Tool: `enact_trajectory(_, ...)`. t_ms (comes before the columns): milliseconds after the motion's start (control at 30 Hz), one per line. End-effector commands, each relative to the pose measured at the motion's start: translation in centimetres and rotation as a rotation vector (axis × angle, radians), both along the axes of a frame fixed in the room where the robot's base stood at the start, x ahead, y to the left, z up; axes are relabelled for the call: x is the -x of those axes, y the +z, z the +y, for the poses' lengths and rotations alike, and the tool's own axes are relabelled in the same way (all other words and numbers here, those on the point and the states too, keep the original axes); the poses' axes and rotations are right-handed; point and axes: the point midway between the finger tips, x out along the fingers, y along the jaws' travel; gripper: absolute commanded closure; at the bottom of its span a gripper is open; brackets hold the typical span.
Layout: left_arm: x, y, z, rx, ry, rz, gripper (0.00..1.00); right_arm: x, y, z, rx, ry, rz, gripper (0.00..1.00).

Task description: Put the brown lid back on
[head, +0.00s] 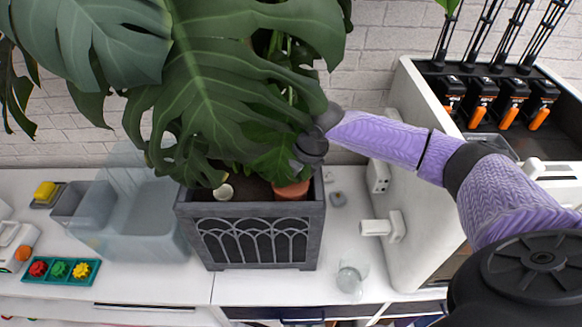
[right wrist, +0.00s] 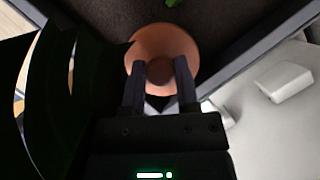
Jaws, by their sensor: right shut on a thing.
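The brown lid (right wrist: 160,45), a round terracotta-brown disc with a darker knob (right wrist: 160,73), shows in the right wrist view over the dark soil. My right gripper (right wrist: 160,82) is shut on the knob, a finger on each side. In the head view a terracotta-brown round piece (head: 291,190) shows at the planter's right inner corner, partly behind leaves. The right arm comes in from the right and its gripper is hidden by leaves there. I cannot tell whether the lid touches the soil. A clear glass jar (head: 351,280) stands on the white counter. My left gripper is not in view.
A translucent bin (head: 145,215) stands left, a white cabinet (head: 412,190) right. A teal tray (head: 60,271) with coloured knobs lies front left.

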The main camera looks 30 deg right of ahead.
Motion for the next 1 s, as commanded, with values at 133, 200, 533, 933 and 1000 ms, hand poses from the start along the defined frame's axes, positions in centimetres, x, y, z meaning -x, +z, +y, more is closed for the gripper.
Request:
enact_trajectory(133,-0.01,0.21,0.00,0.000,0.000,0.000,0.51,0.00,0.01,-0.01,0.000,0.000,0.000,1.00)
enact_trajectory(200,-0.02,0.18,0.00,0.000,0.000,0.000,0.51,-0.01,-0.02,0.00,0.000,0.000,0.000,1.00)
enact_trajectory(533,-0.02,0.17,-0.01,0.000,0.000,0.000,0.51,0.00,-0.01,0.00,0.000,0.000,0.000,0.32)
enact_trajectory(933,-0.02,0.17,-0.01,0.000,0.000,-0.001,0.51,0.00,-0.02,0.00,0.000,0.000,0.000,0.00)
enact_trajectory(1000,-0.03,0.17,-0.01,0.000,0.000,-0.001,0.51,0.00,-0.02,0.00,0.000,0.000,0.000,0.00)
